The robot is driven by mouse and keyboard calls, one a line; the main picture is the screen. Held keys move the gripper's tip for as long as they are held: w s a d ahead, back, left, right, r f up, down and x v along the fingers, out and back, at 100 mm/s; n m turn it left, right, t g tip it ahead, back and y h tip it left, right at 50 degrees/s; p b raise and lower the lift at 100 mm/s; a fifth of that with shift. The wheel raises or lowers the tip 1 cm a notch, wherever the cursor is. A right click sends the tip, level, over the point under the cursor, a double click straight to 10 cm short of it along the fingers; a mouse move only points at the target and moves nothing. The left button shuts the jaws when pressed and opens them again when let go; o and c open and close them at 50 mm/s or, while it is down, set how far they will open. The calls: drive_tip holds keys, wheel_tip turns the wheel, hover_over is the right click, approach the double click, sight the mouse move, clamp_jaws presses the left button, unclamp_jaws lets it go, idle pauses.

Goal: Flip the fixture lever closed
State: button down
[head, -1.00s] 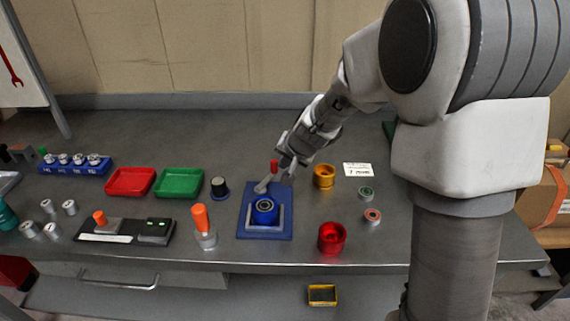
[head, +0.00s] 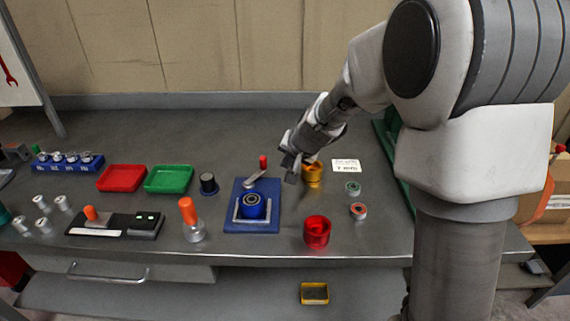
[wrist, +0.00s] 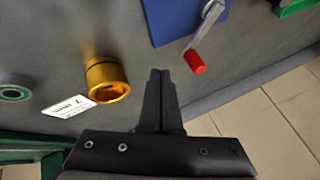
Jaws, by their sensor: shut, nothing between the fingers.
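The fixture is a blue plate (head: 251,228) with a grey bracket and a blue cylindrical part (head: 252,207) seated on it. Its grey lever (head: 256,180) slants from the plate's back edge up and right to a red knob (head: 263,162). The wrist view shows the plate (wrist: 168,24), the lever (wrist: 206,32) and the red knob (wrist: 195,62) at the upper right. My gripper (head: 290,168) is shut and empty, to the right of the knob with a gap. In the wrist view its fingertips (wrist: 160,73) are together, left of the knob and not touching it.
A gold cup (head: 313,175) stands close right of my gripper, with a white card (head: 346,165) beyond. A red cup (head: 317,232) is in front.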

drive_tip(key=p+v, duration=0.1)
drive_tip(key=v, duration=0.9)
drive_tip(key=shift+p, duration=0.4)
drive_tip(key=shift+w+d+r, duration=0.1)
drive_tip(key=shift+d, duration=0.05)
